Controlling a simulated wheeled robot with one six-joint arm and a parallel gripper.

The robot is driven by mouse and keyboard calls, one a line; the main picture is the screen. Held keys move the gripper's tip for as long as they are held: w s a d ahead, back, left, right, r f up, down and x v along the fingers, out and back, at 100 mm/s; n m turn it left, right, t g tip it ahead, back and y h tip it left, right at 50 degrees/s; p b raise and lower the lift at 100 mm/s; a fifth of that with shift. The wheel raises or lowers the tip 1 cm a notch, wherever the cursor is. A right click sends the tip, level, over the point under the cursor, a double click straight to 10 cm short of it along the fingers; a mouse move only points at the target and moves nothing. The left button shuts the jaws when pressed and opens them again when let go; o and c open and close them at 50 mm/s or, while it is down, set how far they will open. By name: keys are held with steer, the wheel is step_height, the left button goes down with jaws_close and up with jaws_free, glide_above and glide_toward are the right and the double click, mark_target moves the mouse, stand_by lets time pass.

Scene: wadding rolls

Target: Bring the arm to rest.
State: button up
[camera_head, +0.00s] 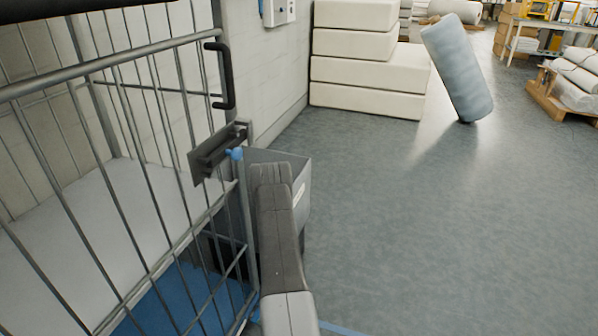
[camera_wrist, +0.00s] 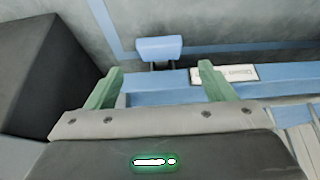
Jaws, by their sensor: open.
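My gripper (camera_wrist: 158,67) is open in the wrist view, with its two green fingers apart. Nothing is held between them. Beyond and below the fingers runs a blue bar (camera_wrist: 180,78) with a white label (camera_wrist: 224,74). A small blue block (camera_wrist: 159,48) stands up from it between the fingertips; whether a finger touches it, I cannot tell. In the head view my grey arm reaches forward from the bottom middle, close beside the wire cage; the gripper's fingers cannot be made out there.
A wire cage trolley (camera_head: 158,92) with a dark handle (camera_head: 226,75) stands close on the left. White foam blocks (camera_head: 365,70) are stacked by the wall. Wrapped rolls (camera_head: 575,82) lie on a pallet at right. The floor (camera_head: 440,220) at right is clear.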

steer(key=b+x, duration=0.1)
steer(key=x, duration=0.5)
steer(key=shift+b, duration=0.3)
